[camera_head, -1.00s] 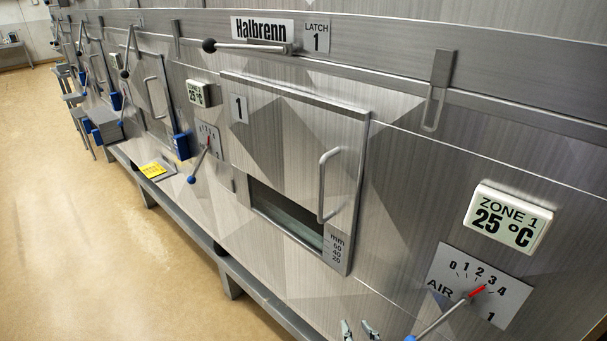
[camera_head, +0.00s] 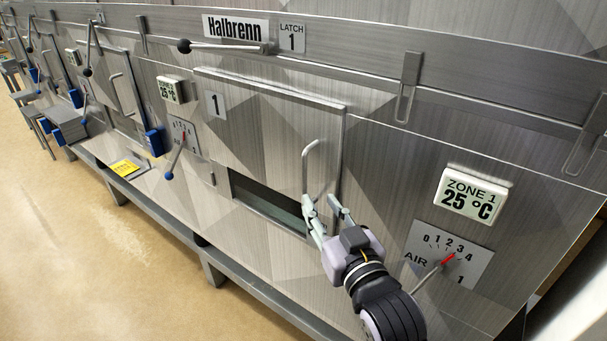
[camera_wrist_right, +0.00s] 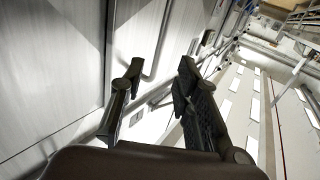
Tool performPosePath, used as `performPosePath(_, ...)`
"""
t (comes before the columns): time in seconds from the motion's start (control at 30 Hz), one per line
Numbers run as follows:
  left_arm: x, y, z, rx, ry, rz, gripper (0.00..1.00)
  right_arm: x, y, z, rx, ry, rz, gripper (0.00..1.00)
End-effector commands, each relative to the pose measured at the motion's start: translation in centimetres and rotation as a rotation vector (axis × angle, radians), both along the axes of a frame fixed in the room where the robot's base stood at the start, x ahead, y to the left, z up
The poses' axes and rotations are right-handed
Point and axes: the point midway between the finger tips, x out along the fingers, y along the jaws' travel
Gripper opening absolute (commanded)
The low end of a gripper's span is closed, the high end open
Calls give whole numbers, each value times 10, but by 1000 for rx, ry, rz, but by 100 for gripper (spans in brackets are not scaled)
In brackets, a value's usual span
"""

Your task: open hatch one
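Hatch one (camera_head: 265,125) is a metal panel marked 1 and looks closed. Its upright bar handle (camera_head: 305,168) is near its right edge. The latch 1 lever (camera_head: 225,46) lies roughly level above the hatch, its black knob to the left. My right gripper (camera_head: 327,203) is open at the handle's lower end, fingers pointing up toward the hatch. In the right wrist view, the handle (camera_wrist_right: 164,38) shows between the two spread fingertips (camera_wrist_right: 160,68). I cannot tell whether a finger touches it. My left gripper is not in view.
A zone 1 display (camera_head: 472,197) and an air dial (camera_head: 448,255) with a lever are right of the hatch. A dark slot (camera_head: 265,205) runs along the hatch bottom. A ledge (camera_head: 240,275) runs below; open floor (camera_head: 90,260) is at left.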

Motion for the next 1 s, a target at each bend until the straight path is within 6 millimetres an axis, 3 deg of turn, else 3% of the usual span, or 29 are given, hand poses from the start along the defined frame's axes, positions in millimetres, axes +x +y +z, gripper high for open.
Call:
performPosePath(0.3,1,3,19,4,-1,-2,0,60,22,3,1,0,0,30)
performPosePath(0.5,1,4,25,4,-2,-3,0,84,31,1,0,0,0,30)
performPosePath(1.0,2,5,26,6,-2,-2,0,94,35,0,1,0,0,27)
